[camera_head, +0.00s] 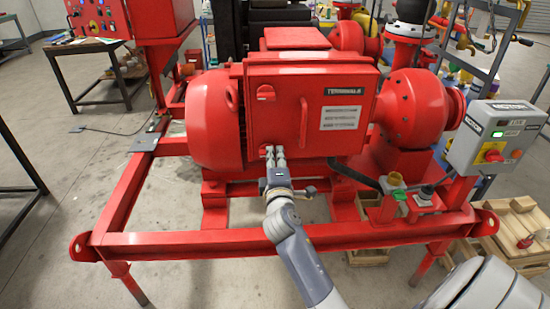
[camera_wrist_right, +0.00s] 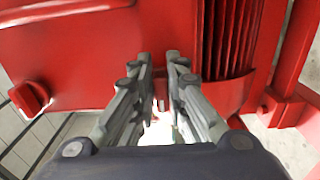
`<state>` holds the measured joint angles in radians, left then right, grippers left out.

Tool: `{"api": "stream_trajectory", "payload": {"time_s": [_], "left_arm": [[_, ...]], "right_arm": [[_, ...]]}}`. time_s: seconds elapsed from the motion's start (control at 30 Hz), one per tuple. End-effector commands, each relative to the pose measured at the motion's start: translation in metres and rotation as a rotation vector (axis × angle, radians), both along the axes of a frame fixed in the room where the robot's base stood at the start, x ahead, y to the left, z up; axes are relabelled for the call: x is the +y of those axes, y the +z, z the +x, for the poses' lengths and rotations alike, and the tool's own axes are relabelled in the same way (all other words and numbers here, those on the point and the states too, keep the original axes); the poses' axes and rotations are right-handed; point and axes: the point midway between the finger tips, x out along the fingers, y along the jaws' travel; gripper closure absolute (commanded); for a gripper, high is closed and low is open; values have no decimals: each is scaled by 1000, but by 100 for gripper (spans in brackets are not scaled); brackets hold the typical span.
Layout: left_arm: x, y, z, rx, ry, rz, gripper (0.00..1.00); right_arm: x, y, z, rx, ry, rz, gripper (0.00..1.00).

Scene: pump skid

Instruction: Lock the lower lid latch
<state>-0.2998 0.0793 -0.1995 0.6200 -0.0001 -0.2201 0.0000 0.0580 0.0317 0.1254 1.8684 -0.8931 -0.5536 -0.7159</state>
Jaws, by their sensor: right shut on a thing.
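The red terminal box lid (camera_head: 338,110) faces me on the motor, with a "TERMINALS" label. The upper lid latch (camera_head: 265,92) is a red knob at the lid's left edge. My right gripper (camera_head: 275,152) reaches up to the lower left corner of the lid, where the lower lid latch (camera_head: 266,150) is mostly hidden behind the fingers. In the wrist view the fingertips (camera_wrist_right: 159,58) are close together against the red box, with a small red piece between them. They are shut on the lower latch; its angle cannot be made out. My left gripper is not in view.
The red motor (camera_head: 209,118) and skid frame (camera_head: 190,240) surround the box. A grey control box (camera_head: 495,137) stands at the right. Another red knob (camera_wrist_right: 30,97) shows in the wrist view.

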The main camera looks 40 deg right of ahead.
Motion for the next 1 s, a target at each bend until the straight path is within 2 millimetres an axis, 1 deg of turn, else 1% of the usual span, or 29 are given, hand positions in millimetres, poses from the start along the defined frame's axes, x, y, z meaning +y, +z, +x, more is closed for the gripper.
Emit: {"api": "stream_trajectory", "payload": {"time_s": [0.17, 0.2, 0.27, 0.57, 0.67, 0.77, 0.87, 1.0], "left_arm": [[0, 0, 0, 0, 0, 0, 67], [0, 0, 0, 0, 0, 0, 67], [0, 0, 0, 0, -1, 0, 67], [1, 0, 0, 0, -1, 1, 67], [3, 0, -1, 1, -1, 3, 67], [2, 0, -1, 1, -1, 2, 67], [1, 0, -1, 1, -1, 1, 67], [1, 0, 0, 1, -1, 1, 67]], "right_arm": [[0, -1, 0, 0, 0, 4, 100], [0, -1, 0, 0, 0, 4, 80], [0, -1, 0, 1, 0, 3, 67], [0, 0, 0, 1, 0, 1, 67], [2, -1, -3, 1, 1, 1, 67], [8, -1, -12, 1, 1, 2, 67], [18, -2, -29, 3, 0, 3, 67], [34, -2, -56, 3, -1, 5, 67]]}}
